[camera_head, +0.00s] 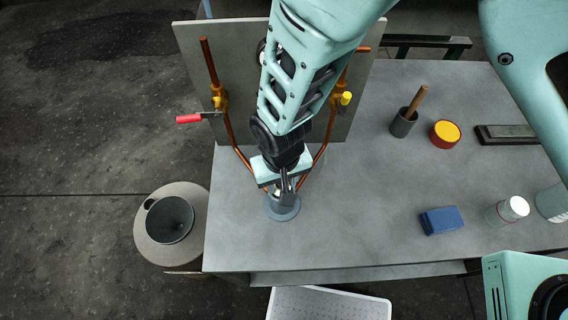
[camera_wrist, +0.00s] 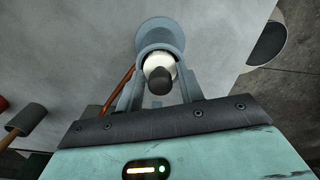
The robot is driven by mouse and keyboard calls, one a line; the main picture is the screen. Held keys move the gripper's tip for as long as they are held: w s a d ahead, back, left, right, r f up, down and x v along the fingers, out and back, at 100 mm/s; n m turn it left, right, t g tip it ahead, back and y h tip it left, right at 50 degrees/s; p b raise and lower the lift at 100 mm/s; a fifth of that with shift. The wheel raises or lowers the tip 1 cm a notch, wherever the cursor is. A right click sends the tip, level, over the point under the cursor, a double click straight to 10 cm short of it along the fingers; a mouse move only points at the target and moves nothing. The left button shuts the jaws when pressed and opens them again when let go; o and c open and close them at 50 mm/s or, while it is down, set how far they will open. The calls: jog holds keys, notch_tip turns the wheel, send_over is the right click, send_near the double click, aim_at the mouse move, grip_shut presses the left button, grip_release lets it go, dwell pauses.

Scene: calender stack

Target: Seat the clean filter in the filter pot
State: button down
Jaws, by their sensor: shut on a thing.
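The filter pot (camera_wrist: 160,30) is a blue-grey cup with a wide round flange. In the head view its flange (camera_head: 282,211) rests on the grey bench near the left front corner. The clean filter (camera_wrist: 155,62) is white with a dark rounded knob. It shows at the pot's mouth with the rim around its far side; how deep it sits is hidden. My gripper (camera_wrist: 159,92) is right over the pot, with its fingers on either side of the filter, shut on it. In the head view my gripper (camera_head: 287,187) mostly hides the filter.
Copper pipes with a red-handled valve (camera_head: 189,118) and a yellow one (camera_head: 346,98) run down a grey upright board (camera_head: 240,65) behind the pot. A dark bucket (camera_head: 170,220) stands left of the bench. A blue block (camera_head: 441,220) and white bottle (camera_head: 513,208) lie right. Mid-bench is clear.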

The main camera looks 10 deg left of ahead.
jog(key=shift+r, duration=0.1)
jog(key=c, duration=0.9)
grip_release()
notch_tip(320, 180, up, 12)
jog(key=b, duration=0.4)
jog(key=s+d+r, duration=0.2)
jog(key=d+r, duration=0.1)
jog(key=d, duration=0.4)
jog(key=s+d+r+n, duration=0.1)
jog(key=d+r, duration=0.2)
jog(key=d, duration=0.4)
jog(key=s+d+r, duration=0.2)
jog(key=d+r, duration=0.1)
jog(key=d, duration=0.4)
jog(key=shift+s+r+y, duration=0.3)
jog(key=shift+r, duration=0.05)
